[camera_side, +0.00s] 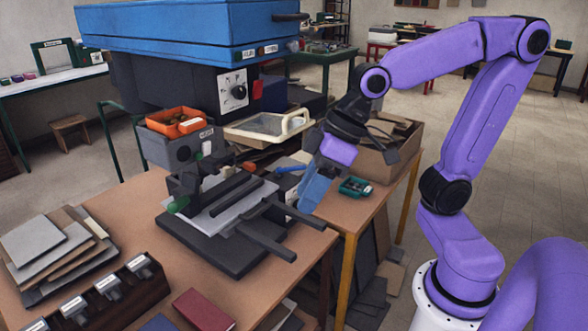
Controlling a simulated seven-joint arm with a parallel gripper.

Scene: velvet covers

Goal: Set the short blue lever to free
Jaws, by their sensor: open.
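The short blue lever (288,169) sticks out at the right of the small bench press (205,215), whose dark base rests on the brown table. An orange-handled lever (247,166) and a green-handled lever (179,204) are on the same press. My gripper (308,193) hangs from the upper right, pointing down and left, close to the right of the blue lever. It is open and I see nothing held in it. A gap seems to separate it from the lever, but its depth is hard to judge. The lever's setting marks are not readable.
A grey box with an orange tray (178,122) stands behind the press. A big blue machine (190,30) rises at the back left. A small green tray (355,187) and an open cardboard box (385,158) lie to the right. Boards (45,243) are stacked at the left.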

